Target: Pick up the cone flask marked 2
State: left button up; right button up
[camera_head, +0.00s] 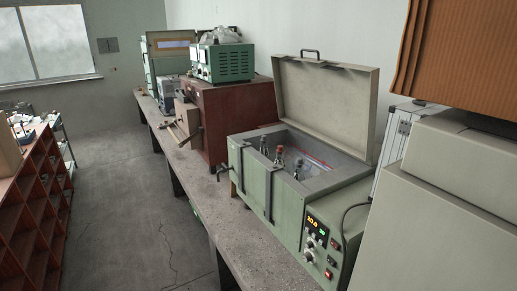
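A green-grey bath box (255,190) stands on the bench with its lid (325,100) open and upright at the back. Inside it are three small flasks in a row: a far one (264,145), a middle one with a reddish top (279,156), and a near one (298,170). Their lower parts are partly hidden by the box's front wall. No number marks can be read at this size, so I cannot tell which flask is marked 2. Neither of my grippers shows in this view.
The concrete bench (210,190) runs away to the back left. A dark red-brown box (235,110) stands behind the bath, with green instruments (222,63) on it. A control panel (318,235) is at the bath's near end. Red shelves (35,205) stand left; the floor (120,200) between is open.

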aim_at(280, 159)
jog(key=k+l, duration=0.25)
jog(key=z, duration=0.65)
jog(key=i+j+z, duration=0.15)
jog(key=j+z, duration=0.15)
jog(key=z, duration=0.15)
jog(key=i+j+z, duration=0.15)
jog(key=j+z, duration=0.7)
jog(key=i+l, duration=0.05)
jog(key=l, duration=0.05)
